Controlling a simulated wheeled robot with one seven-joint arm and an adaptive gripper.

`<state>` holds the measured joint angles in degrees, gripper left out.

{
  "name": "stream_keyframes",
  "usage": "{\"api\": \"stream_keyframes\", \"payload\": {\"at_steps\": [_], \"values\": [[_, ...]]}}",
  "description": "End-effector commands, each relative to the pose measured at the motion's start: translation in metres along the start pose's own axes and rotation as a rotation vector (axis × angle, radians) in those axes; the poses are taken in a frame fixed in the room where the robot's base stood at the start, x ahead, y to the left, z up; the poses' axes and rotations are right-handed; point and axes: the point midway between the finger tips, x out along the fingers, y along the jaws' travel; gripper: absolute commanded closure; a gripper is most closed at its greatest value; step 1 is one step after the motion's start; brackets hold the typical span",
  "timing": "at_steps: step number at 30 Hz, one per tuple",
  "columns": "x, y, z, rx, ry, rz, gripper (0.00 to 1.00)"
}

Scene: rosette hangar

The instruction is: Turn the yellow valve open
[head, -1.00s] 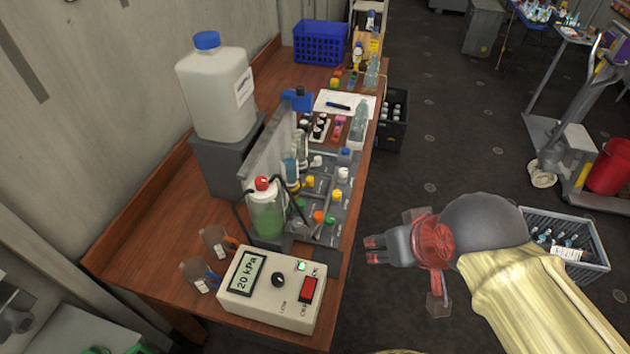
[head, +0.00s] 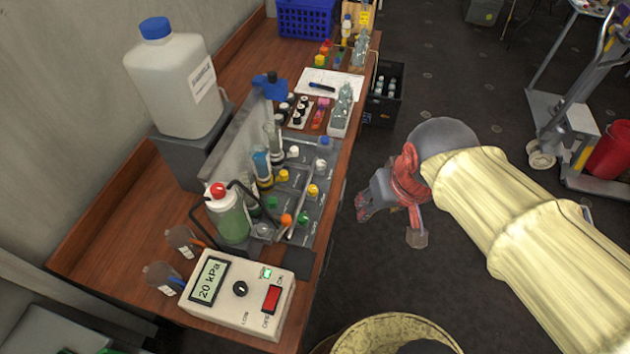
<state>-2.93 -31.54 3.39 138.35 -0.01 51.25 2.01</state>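A valve panel (head: 296,213) with coloured knobs stands on the wooden bench. Two yellow knobs show on it: one in the back row (head: 283,175) by the bottles and one in the front row (head: 313,190). I cannot tell which of them is the task's valve, or how far either is turned. My gripper (head: 364,206) is over the floor just right of the bench edge, pointing left towards the panel. It is apart from both knobs. Its two fingers look spread with nothing between them, though they are small here.
A bottle of green liquid (head: 229,215) with black tubes stands at the panel's near end. A pressure box (head: 236,295) reading 20 kPa is nearer. A white jug (head: 178,85) stands behind. A black crate (head: 384,95) is on the floor beyond my gripper.

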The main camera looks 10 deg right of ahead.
Motion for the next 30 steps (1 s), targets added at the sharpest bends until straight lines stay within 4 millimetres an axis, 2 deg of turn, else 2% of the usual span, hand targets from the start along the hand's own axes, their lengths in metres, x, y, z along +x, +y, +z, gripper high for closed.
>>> {"api": "stream_keyframes", "payload": {"at_steps": [8, 14, 23, 30], "values": [[0.026, -0.012, -0.025, 0.029, -0.104, -0.002, 0.56], [0.064, -0.027, -0.055, 0.101, -0.203, 0.009, 0.56], [0.141, -0.053, -0.099, 0.307, -0.317, 0.06, 0.56], [0.219, -0.079, -0.136, 0.617, -0.352, 0.135, 0.56]]}}
